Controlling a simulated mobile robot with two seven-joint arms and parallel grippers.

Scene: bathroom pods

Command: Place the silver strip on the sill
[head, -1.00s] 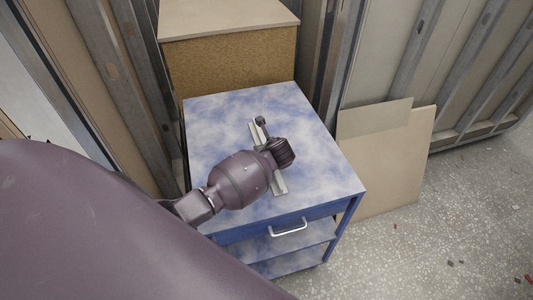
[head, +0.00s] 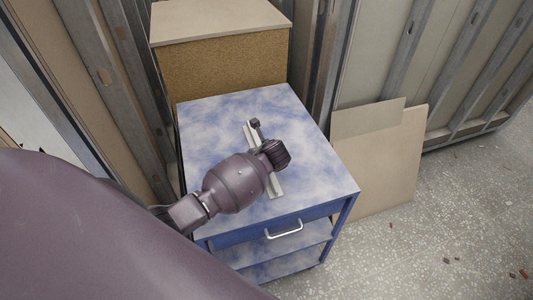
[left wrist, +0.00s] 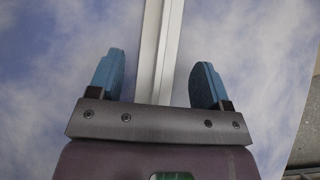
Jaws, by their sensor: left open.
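The silver strip (head: 276,189) is a long, thin metal piece lying flat on the blue-and-white mottled top of a cabinet (head: 215,130). My left gripper (head: 257,124) is over the middle of the strip, and my wrist hides part of it. In the left wrist view, the two blue fingers of my left gripper (left wrist: 161,76) are open, one on each side of the strip (left wrist: 162,40), with gaps to both. I cannot tell how far the fingertips are above the top. My right gripper is not in view. I cannot make out a sill.
A tan box (head: 225,65) stands behind the cabinet. Metal-stud wall panels (head: 420,60) rise at the left and right. Loose boards (head: 385,165) lean at the cabinet's right. The speckled floor (head: 430,220) at the right is mostly open, with small debris.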

